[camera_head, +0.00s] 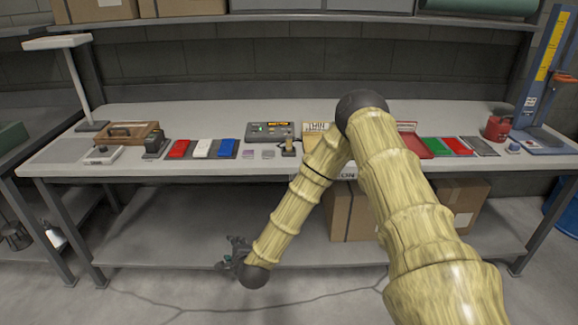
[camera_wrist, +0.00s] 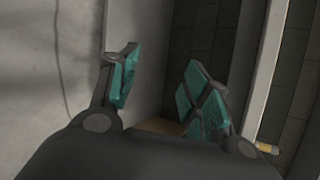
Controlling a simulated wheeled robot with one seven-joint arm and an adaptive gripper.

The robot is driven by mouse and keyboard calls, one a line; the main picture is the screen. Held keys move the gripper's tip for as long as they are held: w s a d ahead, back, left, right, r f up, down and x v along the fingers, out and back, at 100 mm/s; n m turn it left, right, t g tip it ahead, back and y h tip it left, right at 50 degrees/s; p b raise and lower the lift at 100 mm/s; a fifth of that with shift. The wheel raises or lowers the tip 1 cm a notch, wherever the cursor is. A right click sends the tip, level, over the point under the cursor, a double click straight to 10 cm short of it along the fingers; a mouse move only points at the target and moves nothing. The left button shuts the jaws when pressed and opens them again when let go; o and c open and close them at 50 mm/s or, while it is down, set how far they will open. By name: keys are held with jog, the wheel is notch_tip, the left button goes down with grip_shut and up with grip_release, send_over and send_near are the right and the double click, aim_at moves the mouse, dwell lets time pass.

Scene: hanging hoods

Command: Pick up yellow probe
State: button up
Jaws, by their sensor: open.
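My gripper (camera_head: 234,248) hangs low in front of the workbench (camera_head: 330,172), below the tabletop's front edge. In the wrist view my gripper (camera_wrist: 160,84) shows its two green-padded fingers spread apart with nothing between them. A small dark holder with a yellowish upright piece (camera_head: 289,146) stands on the bench near the middle; it may be the yellow probe, but it is too small to tell. In the wrist view a small yellow-banded piece (camera_wrist: 267,147) shows at the lower right, partly cut off by my gripper; I cannot tell what it is.
A grey instrument box (camera_head: 271,131) stands behind the holder. Red, white and blue blocks (camera_head: 201,149) lie to its left. A red tray (camera_head: 413,145) and a red can (camera_head: 498,126) are to the right. Cardboard boxes (camera_head: 358,211) stand under the bench. My arm hides part of the tabletop.

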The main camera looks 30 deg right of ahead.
jog(key=w+d+r+m+t+h, duration=0.2)
jog(key=w+d+r+m+h, duration=0.3)
jog(key=w+d+r+m, duration=0.65)
jog(key=m+h+b, duration=0.1)
jog(key=m+h, duration=0.5)
jog(key=m, duration=0.3)
send_near(289, 140)
jog(key=w, duration=0.1)
jog(key=shift+g, duration=0.3)
jog(key=x, duration=0.2)
jog(key=p+x, duration=0.1)
jog(key=x, duration=0.1)
jog(key=shift+w+a+r, duration=0.15)
jog(key=shift+r, duration=0.25)
jog(key=shift+s+d+p+x, duration=0.15)
jog(key=shift+p+x, duration=0.35)
jog(key=shift+x, duration=0.8)
jog(key=shift+s+d+p+x, duration=0.1)
jog(key=shift+p+x, duration=0.4)
jog(key=shift+x, duration=0.85)
jog(key=shift+w+d+f, duration=0.25)
jog(key=shift+w+d, duration=0.15)
jog(key=shift+w, duration=0.15)
grip_shut()
